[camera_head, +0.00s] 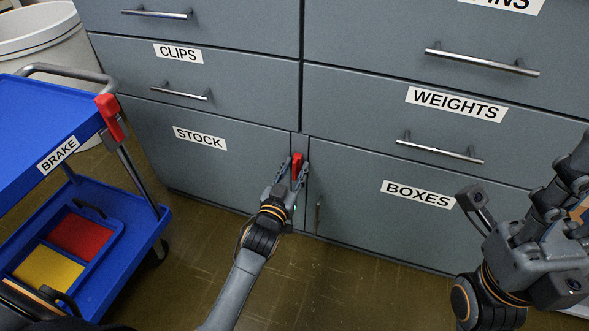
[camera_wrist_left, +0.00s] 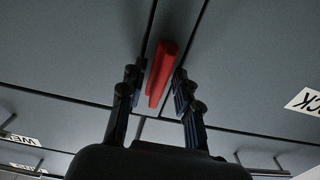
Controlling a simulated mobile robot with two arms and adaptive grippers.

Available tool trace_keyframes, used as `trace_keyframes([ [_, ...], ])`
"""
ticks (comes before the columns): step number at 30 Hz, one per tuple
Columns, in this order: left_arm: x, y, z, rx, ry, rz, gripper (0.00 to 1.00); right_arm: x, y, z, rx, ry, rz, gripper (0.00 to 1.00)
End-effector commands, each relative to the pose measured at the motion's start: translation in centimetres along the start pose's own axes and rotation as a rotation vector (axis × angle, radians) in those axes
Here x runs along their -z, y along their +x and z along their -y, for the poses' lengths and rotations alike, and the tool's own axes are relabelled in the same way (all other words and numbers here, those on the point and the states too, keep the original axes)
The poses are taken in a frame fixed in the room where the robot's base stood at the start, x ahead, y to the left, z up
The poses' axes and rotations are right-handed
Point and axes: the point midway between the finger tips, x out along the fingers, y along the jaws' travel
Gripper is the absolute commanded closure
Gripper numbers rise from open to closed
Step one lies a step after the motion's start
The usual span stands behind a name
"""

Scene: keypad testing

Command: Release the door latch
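The red door latch (camera_head: 297,166) is a small upright bar at the seam between the STOCK door (camera_head: 215,165) and the BOXES door (camera_head: 365,225). My left gripper (camera_head: 293,172) is at the latch, with one finger on each side of it. In the left wrist view the latch (camera_wrist_left: 161,75) stands between the two fingers (camera_wrist_left: 159,78), and narrow gaps seem to show beside it. The left gripper looks open around the latch. My right gripper (camera_head: 565,190) is at the right edge, away from the doors' seam, and its fingertips are unclear.
Drawers marked CLIPS (camera_head: 178,53) and WEIGHTS (camera_head: 455,104) with bar handles are above the doors. A blue cart (camera_head: 150,240) with a red brake lever (camera_head: 110,118) stands at the left, near a white bin (camera_head: 45,45). Floor (camera_head: 330,285) in front is clear.

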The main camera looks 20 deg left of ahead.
Motion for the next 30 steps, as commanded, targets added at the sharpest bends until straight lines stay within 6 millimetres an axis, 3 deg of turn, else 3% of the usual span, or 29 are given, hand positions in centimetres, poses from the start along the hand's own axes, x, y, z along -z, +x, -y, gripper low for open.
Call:
trace_keyframes([
  [7,-0.2,-1.9,0.0,0.000,-0.001,0.003,0.68,0.0,0.1,0.0,0.000,0.000,-0.002,0.60],
  [15,-0.2,-7.6,0.0,0.000,-0.001,0.004,0.68,0.0,0.1,0.0,0.000,0.000,-0.001,0.60],
  [21,-0.1,-10.8,0.0,0.000,0.000,0.002,0.68,0.0,0.0,0.0,0.000,0.000,-0.001,0.60],
  [30,0.0,-12.0,0.0,0.000,0.000,0.000,0.68,0.0,0.0,0.0,0.000,0.000,-0.001,0.60],
])
